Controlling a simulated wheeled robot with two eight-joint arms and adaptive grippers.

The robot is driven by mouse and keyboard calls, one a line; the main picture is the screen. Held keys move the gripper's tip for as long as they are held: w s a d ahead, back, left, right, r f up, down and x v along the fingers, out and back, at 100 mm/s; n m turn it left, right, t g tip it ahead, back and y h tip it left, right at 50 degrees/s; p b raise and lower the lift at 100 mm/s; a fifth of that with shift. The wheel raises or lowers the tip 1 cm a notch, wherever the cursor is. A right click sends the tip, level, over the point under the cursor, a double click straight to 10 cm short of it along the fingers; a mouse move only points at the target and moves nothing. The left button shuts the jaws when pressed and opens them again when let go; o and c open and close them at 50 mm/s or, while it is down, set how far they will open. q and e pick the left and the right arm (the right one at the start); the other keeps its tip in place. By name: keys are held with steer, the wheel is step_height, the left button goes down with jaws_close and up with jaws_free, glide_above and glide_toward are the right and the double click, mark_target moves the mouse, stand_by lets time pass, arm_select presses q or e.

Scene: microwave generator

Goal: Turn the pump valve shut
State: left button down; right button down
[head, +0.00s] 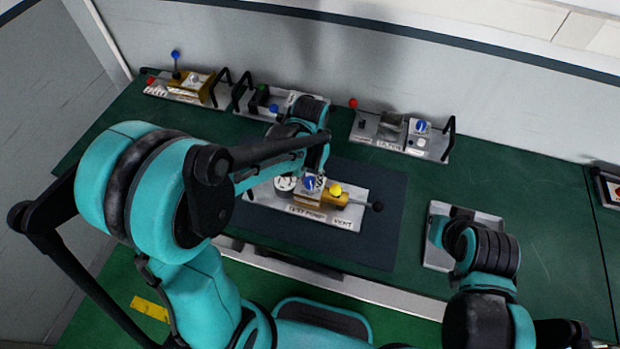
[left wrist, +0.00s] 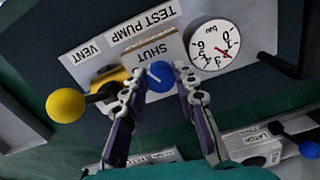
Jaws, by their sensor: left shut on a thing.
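The test pump panel (head: 350,217) lies on a dark mat on the green bench. Its blue valve knob (head: 310,183) sits near a brass block; it also shows in the left wrist view (left wrist: 159,77), with a slanted white pointer line, beside a label reading SHUT (left wrist: 152,52). My left gripper (left wrist: 160,82) has its fingers on both sides of this knob, shut on it.
Along the back stand several other panels, including one with a blue-ball lever (head: 176,56) and one with a blue knob (head: 422,127). A grey tray (head: 437,258) lies at the right, by my right arm. The bench between the tray and the back panels is clear.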

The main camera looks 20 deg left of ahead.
mark_target(309, 181)
arm_select(q)
steer(key=m, duration=0.5)
steer(key=shift+m, duration=0.4)
stand_by(0.3)
steer(key=c, duration=1.2)
jaws_free()
step_height(309, 181, up, 12)
steer(key=shift+r, duration=0.1)
steer(key=shift+a+b, duration=0.1)
steer(key=shift+b, duration=0.2)
